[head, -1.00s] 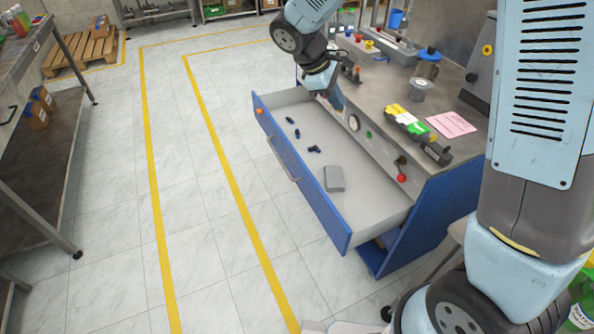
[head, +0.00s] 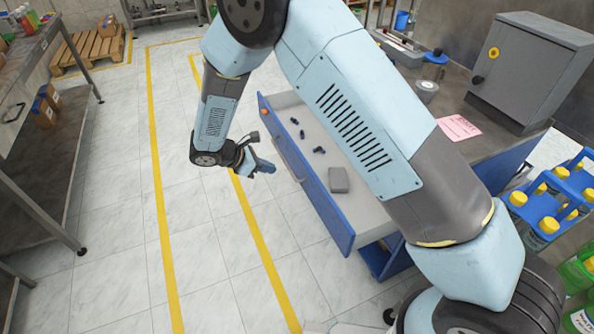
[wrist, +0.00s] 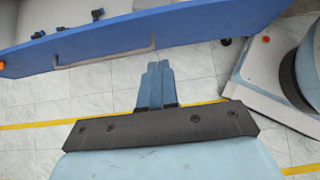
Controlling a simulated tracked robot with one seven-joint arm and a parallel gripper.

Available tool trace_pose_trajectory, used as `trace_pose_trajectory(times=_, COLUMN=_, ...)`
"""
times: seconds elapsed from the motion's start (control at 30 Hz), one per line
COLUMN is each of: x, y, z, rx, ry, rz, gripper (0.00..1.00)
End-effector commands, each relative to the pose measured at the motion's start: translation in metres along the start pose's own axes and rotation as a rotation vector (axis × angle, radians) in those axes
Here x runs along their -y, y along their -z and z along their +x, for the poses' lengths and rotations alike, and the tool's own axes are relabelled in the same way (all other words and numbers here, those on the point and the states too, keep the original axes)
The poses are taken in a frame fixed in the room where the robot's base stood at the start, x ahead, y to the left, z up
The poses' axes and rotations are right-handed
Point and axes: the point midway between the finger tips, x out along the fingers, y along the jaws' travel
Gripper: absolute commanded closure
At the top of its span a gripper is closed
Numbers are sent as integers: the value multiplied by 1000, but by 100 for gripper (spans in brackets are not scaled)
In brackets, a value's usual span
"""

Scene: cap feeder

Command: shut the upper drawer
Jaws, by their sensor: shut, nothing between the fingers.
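The upper drawer (head: 312,188) is a blue-fronted drawer with a pale inside, pulled well out of the blue workbench. A grey bar handle (head: 287,158) runs along its front. In the wrist view the drawer's blue front (wrist: 190,22) crosses the top of the picture, with the handle (wrist: 105,58) below its edge. My gripper (head: 268,167) is outside the drawer, close in front of its face near the handle. In the wrist view my gripper (wrist: 157,70) has its fingers together and empty, apart from the handle. My arm hides part of the drawer and bench.
Several small dark parts (head: 301,134) and a grey block (head: 339,180) lie in the drawer. A grey cabinet (head: 525,75) and pink sheet (head: 458,127) are on the bench. Open tiled floor (head: 195,240) lies left of the drawer. A metal shelf (head: 45,150) stands far left.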

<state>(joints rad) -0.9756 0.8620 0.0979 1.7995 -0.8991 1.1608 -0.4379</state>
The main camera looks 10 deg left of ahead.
Motion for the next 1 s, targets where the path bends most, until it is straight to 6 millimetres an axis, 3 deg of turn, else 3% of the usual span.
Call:
trace_pose_trajectory(times=0.17, x=0, y=1, z=14, rx=3, ry=1, rz=-4, gripper=100)
trace_pose_trajectory(times=0.67, x=1, y=0, z=99, rx=2, ry=2, rz=-3, gripper=100)
trace_pose_trajectory(times=1.0, x=0, y=-24, z=127, rx=1, ry=1, rz=0, gripper=100)
